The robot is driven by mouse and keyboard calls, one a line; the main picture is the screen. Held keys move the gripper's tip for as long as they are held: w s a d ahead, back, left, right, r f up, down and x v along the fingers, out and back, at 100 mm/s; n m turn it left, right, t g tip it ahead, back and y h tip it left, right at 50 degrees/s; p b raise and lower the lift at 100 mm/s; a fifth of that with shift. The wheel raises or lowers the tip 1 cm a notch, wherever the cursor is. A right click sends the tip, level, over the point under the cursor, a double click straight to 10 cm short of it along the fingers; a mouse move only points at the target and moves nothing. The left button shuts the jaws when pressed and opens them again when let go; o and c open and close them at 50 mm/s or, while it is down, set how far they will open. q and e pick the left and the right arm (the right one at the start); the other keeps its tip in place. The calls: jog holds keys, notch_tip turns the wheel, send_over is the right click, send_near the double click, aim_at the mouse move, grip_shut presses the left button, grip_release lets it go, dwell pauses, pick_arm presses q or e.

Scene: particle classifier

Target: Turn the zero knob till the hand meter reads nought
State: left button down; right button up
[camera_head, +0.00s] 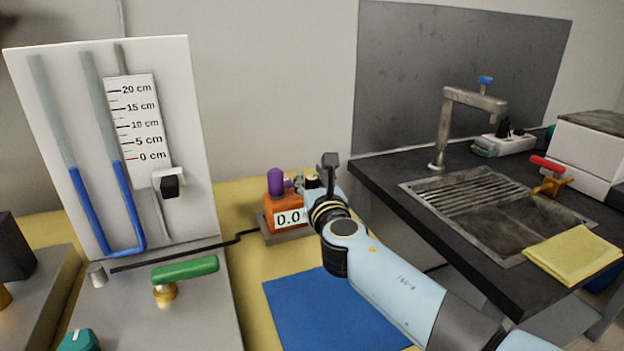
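The hand meter (283,204) is an orange box on a grey stand against the back wall. Its display (289,219) shows "0.0"; any further characters to the right are hidden by my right arm. A purple knob-like part (275,180) stands upright on its top left; I cannot tell whether it is the zero knob. My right gripper (312,183) is at the meter's right side, partly hidden behind my wrist. I cannot tell whether its fingers are open, shut or touching a knob. My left gripper is out of view.
A white manometer board (188,85) with blue liquid stands at left. A green-handled valve (186,270) is in front of it, and a black cable (190,254) runs to the meter. A dark sink counter (400,205) stands at right.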

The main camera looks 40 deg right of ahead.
grip_shut()
jog(key=shift+f+n+y, duration=0.1)
jog(key=shift+n+y, duration=0.2)
jog(key=shift+y, duration=0.2)
jog(key=o, duration=0.6)
grip_release()
jog(key=shift+c, duration=0.2)
jog(key=v, duration=1.2)
jog(key=shift+s+d+f, duration=0.1)
jog(key=shift+f, duration=0.05)
